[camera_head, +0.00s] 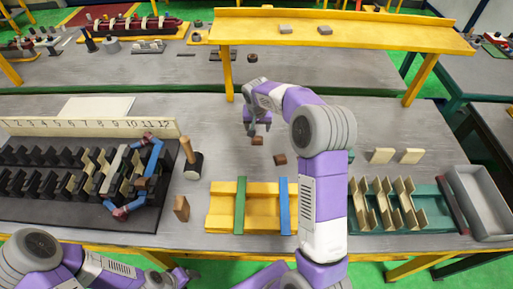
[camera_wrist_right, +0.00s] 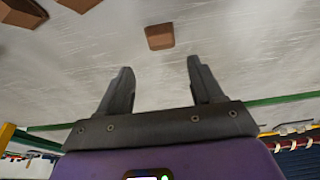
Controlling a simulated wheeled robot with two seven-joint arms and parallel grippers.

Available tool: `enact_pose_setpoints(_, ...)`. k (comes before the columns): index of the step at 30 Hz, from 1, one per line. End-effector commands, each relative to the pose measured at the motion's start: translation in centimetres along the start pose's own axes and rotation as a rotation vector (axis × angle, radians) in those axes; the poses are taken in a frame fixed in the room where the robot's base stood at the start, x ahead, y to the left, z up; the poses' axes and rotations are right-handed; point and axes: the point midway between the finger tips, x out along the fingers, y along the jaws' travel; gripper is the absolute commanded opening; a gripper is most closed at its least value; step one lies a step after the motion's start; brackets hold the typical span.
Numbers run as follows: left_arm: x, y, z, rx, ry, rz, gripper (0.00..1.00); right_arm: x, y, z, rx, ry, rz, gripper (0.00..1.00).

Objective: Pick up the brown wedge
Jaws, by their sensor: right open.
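A small brown wedge (camera_head: 258,141) lies on the grey table just below my right gripper (camera_head: 257,127) in the head view. In the right wrist view, a brown wedge (camera_wrist_right: 160,37) lies ahead of the tips, roughly centred between the two fingers of my right gripper (camera_wrist_right: 159,75). The fingers are apart and nothing is between them. A second brown piece (camera_head: 280,159) lies a little to the right and nearer. A third brown block (camera_head: 181,208) stands near the front edge. My left gripper (camera_head: 178,277) is low at the bottom left; its jaws are too small to read.
A yellow cradle (camera_head: 225,203) with green and blue bars sits in front. A black stator fixture (camera_head: 60,212) is on the left, and a wooden-handled mallet (camera_head: 188,158) stands beside it. A green rack (camera_head: 430,218) and grey bin (camera_head: 478,195) are on the right. A yellow shelf (camera_head: 370,38) spans behind.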

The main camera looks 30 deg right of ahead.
Motion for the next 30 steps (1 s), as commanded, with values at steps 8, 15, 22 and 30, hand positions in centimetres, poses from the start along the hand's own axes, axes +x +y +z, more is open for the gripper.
enact_pose_setpoints(8,0.8,-0.3,-0.1,0.001,0.001,0.0,0.6,2.5,-0.1,0.2,-0.001,-0.001,0.0,0.66)
enact_pose_setpoints(15,1.2,-0.4,-0.1,0.001,0.001,0.0,0.6,4.9,-0.1,0.3,-0.001,-0.002,0.0,0.66)
enact_pose_setpoints(22,1.6,-0.6,-0.1,0.001,0.001,0.0,0.6,8.0,-0.1,0.2,0.0,0.0,0.0,0.66)
enact_pose_setpoints(30,1.6,-0.6,-0.1,0.001,0.001,0.0,0.6,8.1,-0.1,0.2,-0.001,0.001,-0.001,0.58)
